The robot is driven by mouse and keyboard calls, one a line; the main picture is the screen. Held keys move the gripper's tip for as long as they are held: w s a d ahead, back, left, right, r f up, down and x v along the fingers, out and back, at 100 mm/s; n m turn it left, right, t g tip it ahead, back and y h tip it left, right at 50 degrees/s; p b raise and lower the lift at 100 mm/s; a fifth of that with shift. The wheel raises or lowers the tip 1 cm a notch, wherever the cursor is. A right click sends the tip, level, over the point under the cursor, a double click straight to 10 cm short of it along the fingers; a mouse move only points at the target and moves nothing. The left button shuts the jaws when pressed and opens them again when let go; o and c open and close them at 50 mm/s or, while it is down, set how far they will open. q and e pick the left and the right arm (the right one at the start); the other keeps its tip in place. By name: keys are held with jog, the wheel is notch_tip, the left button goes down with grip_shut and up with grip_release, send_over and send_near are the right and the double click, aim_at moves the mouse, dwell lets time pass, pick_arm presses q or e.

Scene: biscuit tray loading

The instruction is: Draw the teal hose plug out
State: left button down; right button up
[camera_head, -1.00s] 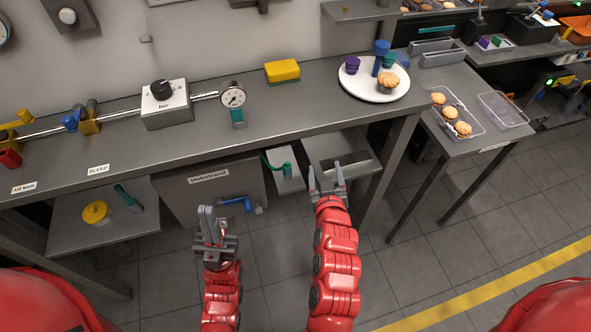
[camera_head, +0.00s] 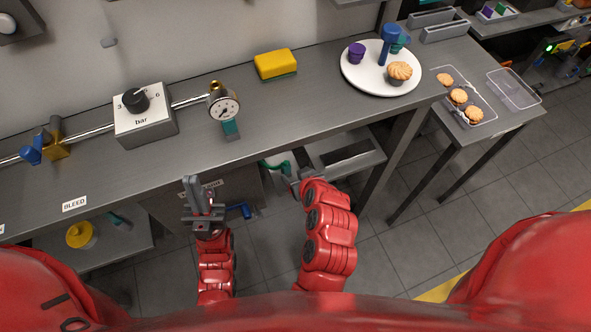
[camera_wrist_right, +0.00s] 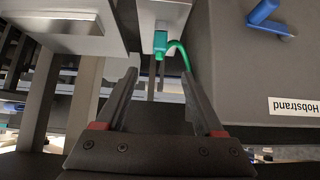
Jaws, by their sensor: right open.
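The teal hose plug (camera_wrist_right: 160,42) sits at a light metal block (camera_wrist_right: 164,12) in the right wrist view, with a green hose (camera_wrist_right: 183,56) curving off its right side. In the head view the teal hose (camera_head: 284,169) shows just under the counter edge; the plug is mostly hidden there. My right gripper (camera_wrist_right: 159,76) is open and empty, its two fingers pointing at the plug from a short distance. In the head view my right gripper (camera_head: 294,183) is below the counter edge near the hose. My left gripper (camera_head: 196,190) is in front of the dark cabinet, its jaw opening unclear.
The counter (camera_head: 300,115) overhangs the hose area. A blue lever (camera_head: 240,211) on the Hobstrand cabinet (camera_wrist_right: 260,75) is beside my left gripper. A lower shelf (camera_head: 345,155) is to the right of the hose. A gauge (camera_head: 224,107) and yellow sponge (camera_head: 275,64) are above.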

aim_at(287, 168)
jog(key=b+x, duration=0.5)
jog(key=b, duration=0.5)
jog(key=b+x, duration=0.6)
jog(key=b, duration=0.4)
jog(key=shift+s+f, duration=0.1)
jog(key=shift+f, duration=0.3)
jog(key=x, duration=0.3)
jog(key=shift+w, duration=0.3)
jog(key=shift+b+x, duration=0.3)
jog(key=shift+x, duration=0.55)
grip_shut()
